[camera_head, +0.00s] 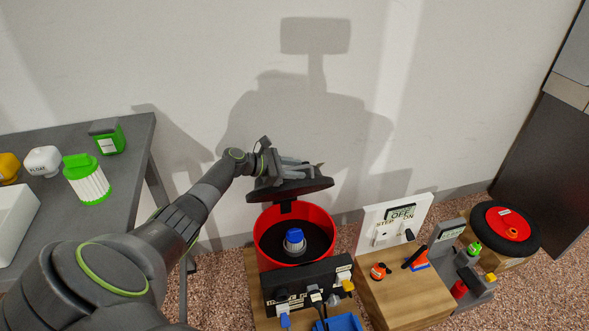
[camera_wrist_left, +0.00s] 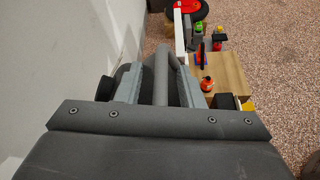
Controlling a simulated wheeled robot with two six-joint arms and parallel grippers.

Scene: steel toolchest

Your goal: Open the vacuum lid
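The vacuum is a red drum (camera_head: 262,238) on a wooden stand. Its dark round lid (camera_head: 318,187) is raised well off the rim and tilted up at the back, so the dark interior shows, with a blue-topped piece (camera_head: 295,237) in the middle. My left gripper (camera_head: 300,166) is at the top of the raised lid. In the left wrist view its fingers (camera_wrist_left: 161,85) stand apart on both sides of a dark grey bar (camera_wrist_left: 161,70), which looks like the lid's handle. Whether either finger touches it is unclear. My right gripper is out of view.
A dark power strip (camera_head: 305,284) with plugs stands before the drum. A wooden block (camera_head: 405,296) with a switch panel (camera_head: 372,218) and small tools is to the right. A grey table (camera_head: 135,138) with containers is left. The wall is close behind the lid.

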